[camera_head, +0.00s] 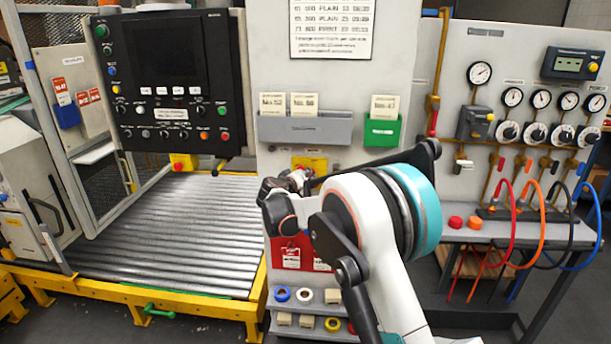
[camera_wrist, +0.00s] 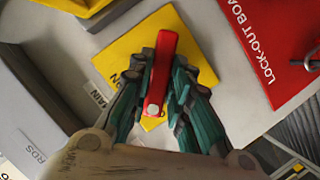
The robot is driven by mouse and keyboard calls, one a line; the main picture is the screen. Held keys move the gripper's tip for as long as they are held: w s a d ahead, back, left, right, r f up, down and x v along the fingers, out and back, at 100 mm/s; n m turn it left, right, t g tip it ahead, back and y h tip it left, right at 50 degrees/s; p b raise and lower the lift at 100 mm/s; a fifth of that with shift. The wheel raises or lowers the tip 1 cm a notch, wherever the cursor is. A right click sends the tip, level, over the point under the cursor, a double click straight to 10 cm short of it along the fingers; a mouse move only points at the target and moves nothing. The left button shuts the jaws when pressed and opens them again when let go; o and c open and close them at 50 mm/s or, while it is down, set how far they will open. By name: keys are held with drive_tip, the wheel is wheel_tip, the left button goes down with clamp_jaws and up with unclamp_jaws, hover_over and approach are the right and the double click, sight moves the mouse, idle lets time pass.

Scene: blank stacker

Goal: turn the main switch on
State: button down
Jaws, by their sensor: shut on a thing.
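The main switch has a red handle (camera_wrist: 161,66) on a square yellow plate (camera_wrist: 115,60). A partly covered label reading "MAIN" is beside the plate in the wrist view. My gripper (camera_wrist: 166,82) has its dark and teal fingers closed on both sides of the red handle. Part of the plate and its lettering is hidden by the fingers, so I cannot tell which mark the handle points to. In the head view the yellow plate (camera_head: 312,162) shows above my gripper (camera_head: 297,179), and the handle is hidden there.
A red lock-out board (camera_wrist: 275,45) is close on the right in the wrist view. A grey card holder (camera_head: 305,129) and a green one (camera_head: 382,131) are above the switch. A control panel (camera_head: 172,82) stands over the roller conveyor (camera_head: 165,235) at left. Gauges and hoses are at right.

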drive_tip(key=shift+d+m+g+y+p, duration=0.2)
drive_tip(key=shift+m+y+p, duration=0.3)
drive_tip(key=shift+m+y, duration=0.75)
drive_tip(key=shift+d+m+g+y+p, duration=0.15)
drive_tip(key=shift+m+y+p, duration=0.55)
drive_tip(key=shift+m, duration=0.95)
drive_tip(key=c, duration=1.5)
unclamp_jaws()
drive_tip(key=shift+r, duration=0.1)
drive_tip(key=v, duration=1.2)
drive_tip(key=shift+s+d, duration=0.1)
